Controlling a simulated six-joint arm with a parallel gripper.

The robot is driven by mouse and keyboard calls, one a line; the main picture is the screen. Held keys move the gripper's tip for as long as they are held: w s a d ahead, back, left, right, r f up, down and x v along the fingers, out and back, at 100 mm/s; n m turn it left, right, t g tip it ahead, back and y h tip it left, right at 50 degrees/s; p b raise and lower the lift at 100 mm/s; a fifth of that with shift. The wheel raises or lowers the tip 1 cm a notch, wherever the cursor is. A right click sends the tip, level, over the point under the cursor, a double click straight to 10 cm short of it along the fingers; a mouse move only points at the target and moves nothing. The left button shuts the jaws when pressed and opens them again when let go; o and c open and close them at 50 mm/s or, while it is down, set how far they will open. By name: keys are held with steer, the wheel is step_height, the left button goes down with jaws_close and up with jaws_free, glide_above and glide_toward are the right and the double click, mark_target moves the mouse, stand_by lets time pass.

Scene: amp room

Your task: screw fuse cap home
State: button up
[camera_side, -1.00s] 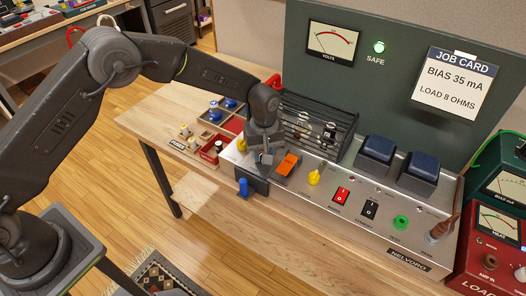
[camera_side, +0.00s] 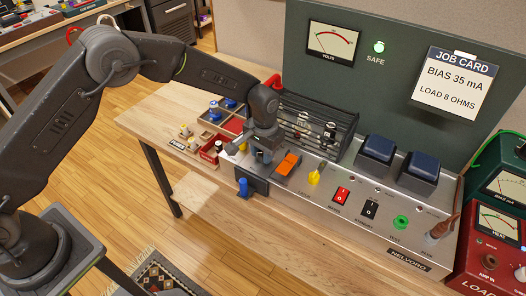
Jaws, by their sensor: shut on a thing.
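My gripper (camera_side: 258,157) points down at the left end of the silver amp chassis (camera_side: 310,200). It is shut at the fuse spot, beside the orange part (camera_side: 287,164). The fuse cap is hidden between the fingers, so its thread and seating cannot be seen.
A tray (camera_side: 207,134) with small parts and a labelled fuse box (camera_side: 178,145) stand to the left. A blue knob (camera_side: 243,187) sticks out at the chassis front. The tube cage (camera_side: 318,122) is close behind my gripper. Switches, a yellow knob (camera_side: 314,178) and transformers (camera_side: 376,154) lie to the right.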

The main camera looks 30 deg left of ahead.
steer(key=m, duration=0.6)
steer(key=shift+s+m, duration=0.1)
steer(key=shift+m, duration=0.2)
steer(key=m, duration=1.1)
steer(key=shift+a+m, duration=0.1)
steer(key=shift+m, duration=0.2)
steer(key=m, duration=0.5)
steer(key=shift+m+h, duration=0.3)
steer(key=shift+m, duration=0.1)
steer(key=o, duration=0.9)
steer(key=shift+o, duration=0.2)
